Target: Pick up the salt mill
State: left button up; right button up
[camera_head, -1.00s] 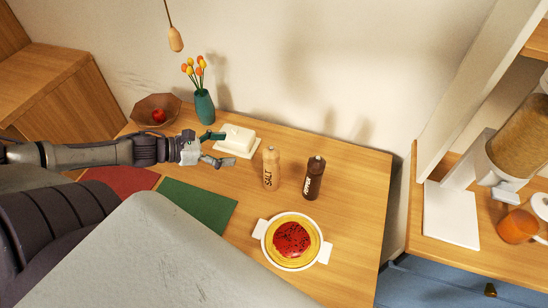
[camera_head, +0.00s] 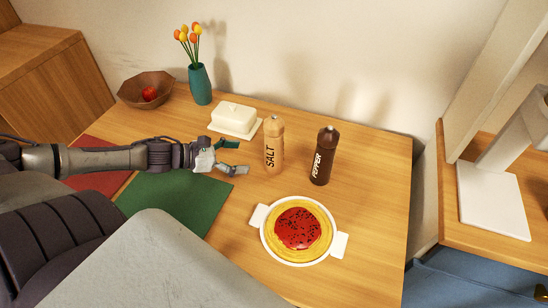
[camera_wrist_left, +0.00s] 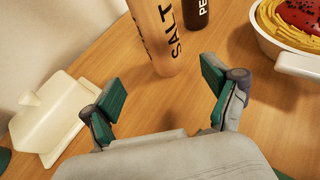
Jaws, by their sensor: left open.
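The salt mill (camera_head: 273,145) is light wood with the word SALT on it. It stands upright on the table in the head view, left of the dark pepper mill (camera_head: 323,156). My left gripper (camera_head: 240,158) is open and empty, to the left of the salt mill and apart from it. In the left wrist view the lower part of the salt mill (camera_wrist_left: 156,35) stands ahead of the open fingers (camera_wrist_left: 160,95); its top is cut off. The pepper mill's base (camera_wrist_left: 203,15) shows behind it. My right gripper is not in view.
A white butter dish (camera_head: 235,120) stands behind my left gripper. A dish of spaghetti (camera_head: 298,230) is in front of the mills. A green mat (camera_head: 180,205) lies under my left arm. A vase (camera_head: 200,84) and a bowl (camera_head: 143,92) stand at the back left.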

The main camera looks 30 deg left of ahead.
aim_at(274, 157)
pick_arm(q)
jog(key=b+x, duration=0.1)
jog(key=x, duration=0.2)
jog(key=shift+w+f+b, duration=0.15)
jog(key=shift+b, duration=0.2)
jog(key=shift+b+x, duration=0.4)
jog(key=shift+x, duration=0.6)
jog(key=shift+w+d, duration=0.6)
jog(key=shift+d, duration=0.05)
jog(key=p+x, duration=0.1)
jog(key=x, duration=0.1)
jog(key=shift+w+d, duration=0.2)
jog(key=shift+d, duration=0.15)
jog(key=shift+w+d+f, duration=0.3)
jog(key=shift+w+f, duration=0.05)
jog(key=shift+f, duration=0.05)
